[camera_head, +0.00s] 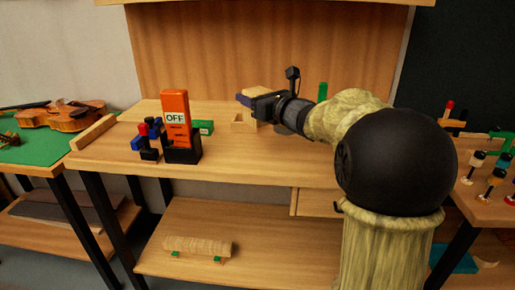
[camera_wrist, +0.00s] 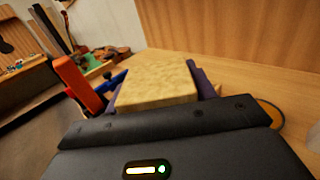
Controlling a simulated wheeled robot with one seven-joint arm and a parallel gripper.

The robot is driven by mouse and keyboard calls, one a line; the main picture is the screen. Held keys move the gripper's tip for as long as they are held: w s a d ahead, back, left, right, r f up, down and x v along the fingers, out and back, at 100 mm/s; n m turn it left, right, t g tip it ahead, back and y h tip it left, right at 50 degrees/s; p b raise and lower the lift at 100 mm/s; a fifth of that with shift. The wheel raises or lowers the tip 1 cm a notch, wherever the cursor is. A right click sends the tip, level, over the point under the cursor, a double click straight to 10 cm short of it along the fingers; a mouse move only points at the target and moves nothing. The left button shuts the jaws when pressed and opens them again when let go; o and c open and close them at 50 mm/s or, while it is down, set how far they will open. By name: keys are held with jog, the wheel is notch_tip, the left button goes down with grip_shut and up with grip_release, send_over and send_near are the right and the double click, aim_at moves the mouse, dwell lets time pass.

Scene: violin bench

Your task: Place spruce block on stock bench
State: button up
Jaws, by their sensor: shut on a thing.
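A pale spruce block (camera_head: 260,91) is held in my gripper (camera_head: 247,98) above the middle wooden bench (camera_head: 240,165). In the wrist view the spruce block (camera_wrist: 158,80) sits between two purple fingers, which are shut on its sides. The black gripper body hides the near end of the block. The block looks roughly level and apart from the bench top. No label shows which bench is the stock bench.
A violin (camera_head: 62,114) lies on the left bench. Tools stand at right.

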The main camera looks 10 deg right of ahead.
jog(key=shift+f+b, duration=0.65)
jog(key=shift+f, duration=1.7)
notch_tip(320, 180, down, 5)
jog(key=shift+f+b, duration=0.1)
jog(key=shift+b, duration=0.75)
jog(key=o, duration=1.1)
jog(key=shift+c, duration=0.2)
jog(key=v, duration=1.2)
jog(key=shift+p, duration=0.4)
